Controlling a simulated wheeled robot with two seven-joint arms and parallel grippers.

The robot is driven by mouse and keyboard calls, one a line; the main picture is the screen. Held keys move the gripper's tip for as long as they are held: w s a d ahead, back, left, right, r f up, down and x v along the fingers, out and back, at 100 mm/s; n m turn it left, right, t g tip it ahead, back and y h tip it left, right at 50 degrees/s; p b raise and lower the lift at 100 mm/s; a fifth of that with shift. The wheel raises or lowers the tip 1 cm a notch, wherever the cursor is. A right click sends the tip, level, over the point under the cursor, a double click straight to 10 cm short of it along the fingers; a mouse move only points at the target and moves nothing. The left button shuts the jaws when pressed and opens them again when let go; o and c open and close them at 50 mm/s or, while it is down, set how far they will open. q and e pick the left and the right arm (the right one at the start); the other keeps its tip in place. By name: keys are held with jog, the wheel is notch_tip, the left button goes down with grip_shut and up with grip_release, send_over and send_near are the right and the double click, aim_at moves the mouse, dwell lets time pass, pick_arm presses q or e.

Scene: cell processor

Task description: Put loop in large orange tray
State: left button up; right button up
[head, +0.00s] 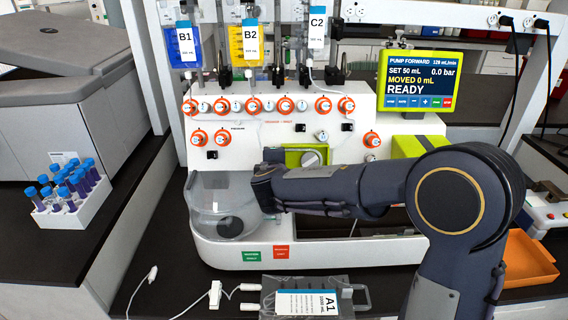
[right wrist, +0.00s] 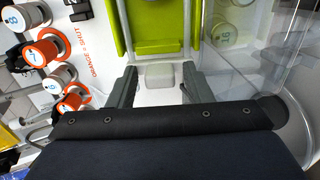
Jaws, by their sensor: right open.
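My right arm reaches in from the right in the head view. My right gripper (head: 266,180) is in front of the white machine, beside the clear round bowl (head: 222,204). In the right wrist view my right gripper (right wrist: 158,88) is open, its fingers apart. A pale grey block (right wrist: 160,76) shows between and beyond the fingers, below a green housing (right wrist: 158,30); nothing appears gripped. An orange tray (head: 530,260) lies at the right, partly behind my arm. I cannot make out for certain which thing is the loop. My left gripper is out of view.
The white machine (head: 330,252) carries orange-ringed knobs and hanging bags. A bag labelled A1 (head: 306,302) with thin tubing (head: 190,308) lies at the front. A rack of blue-capped tubes (head: 68,212) stands left. A screen (head: 419,80) reads READY.

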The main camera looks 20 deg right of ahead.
grip_shut()
jog(key=shift+s, duration=0.15)
jog(key=shift+s+a+r+b, duration=0.15)
jog(key=shift+s+r+b, duration=0.15)
jog(key=shift+s, duration=0.1)
jog(key=shift+v, duration=1.35)
